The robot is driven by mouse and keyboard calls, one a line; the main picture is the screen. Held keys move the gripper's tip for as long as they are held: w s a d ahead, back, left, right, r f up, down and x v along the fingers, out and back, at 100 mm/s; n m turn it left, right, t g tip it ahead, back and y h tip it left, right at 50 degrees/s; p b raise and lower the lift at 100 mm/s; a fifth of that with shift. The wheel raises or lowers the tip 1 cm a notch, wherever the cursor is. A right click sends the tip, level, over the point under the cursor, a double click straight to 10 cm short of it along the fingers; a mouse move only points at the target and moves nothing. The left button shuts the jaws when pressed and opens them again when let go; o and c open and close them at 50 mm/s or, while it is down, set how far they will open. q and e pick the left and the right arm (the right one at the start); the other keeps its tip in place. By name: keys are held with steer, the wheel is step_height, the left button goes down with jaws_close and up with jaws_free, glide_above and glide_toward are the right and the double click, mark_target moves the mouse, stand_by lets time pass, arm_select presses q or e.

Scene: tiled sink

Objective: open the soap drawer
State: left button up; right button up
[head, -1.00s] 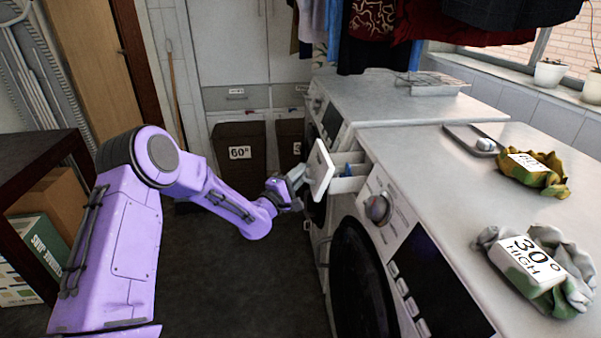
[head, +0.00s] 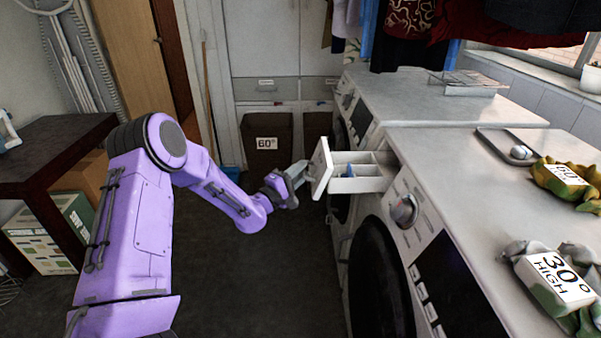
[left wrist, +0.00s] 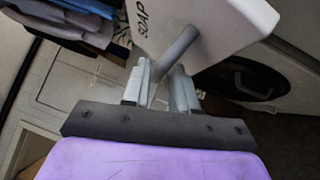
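The soap drawer (head: 362,183) of the nearer washing machine (head: 420,225) stands pulled out, with its white compartments in view and a small blue part inside. Its white front panel (head: 321,168) faces my left gripper (head: 301,174). In the left wrist view, the panel (left wrist: 225,20) carries a grey bar handle (left wrist: 178,48). The two fingers of my left gripper (left wrist: 160,85) stand on either side of this handle, closed around it. The exact contact is partly hidden. My right gripper is in neither view.
A second machine (head: 415,100) stands behind. On the worktop lie a tray (head: 495,143) and cloth bundles with a 60° label (head: 566,174) and a 30° HIGH label (head: 557,279). A dark table (head: 50,150) is at left. The floor between is clear.

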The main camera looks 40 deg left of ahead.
arm_select(q)
steer(key=shift+o, duration=0.3)
steer(key=shift+s, duration=0.1)
steer(key=s+f, duration=0.1)
steer(key=s, duration=0.9)
steer(key=shift+a+f+b, duration=0.35)
steer(key=shift+f+b, duration=0.05)
steer(key=shift+s, duration=0.1)
steer(key=s+d+f+m+g+y, duration=0.2)
steer(key=f+m+g+y, duration=0.15)
steer(key=f, duration=0.35)
steer(key=s+d+f+m+g+y, duration=0.2)
steer(key=s+d+f+m+g, duration=0.1)
steer(key=f+g, duration=0.3)
steer(key=s+d+f+m+g, duration=0.3)
steer(key=s+d+f, duration=0.2)
steer(key=s+f, duration=0.3)
steer(key=s+d+f+m+g, duration=0.3)
steer(key=s+f, duration=0.5)
steer(key=s, duration=0.8)
steer(key=shift+d+f+g+h, duration=0.35)
steer(key=shift+d+g, duration=0.3)
steer(key=shift+d, duration=0.45)
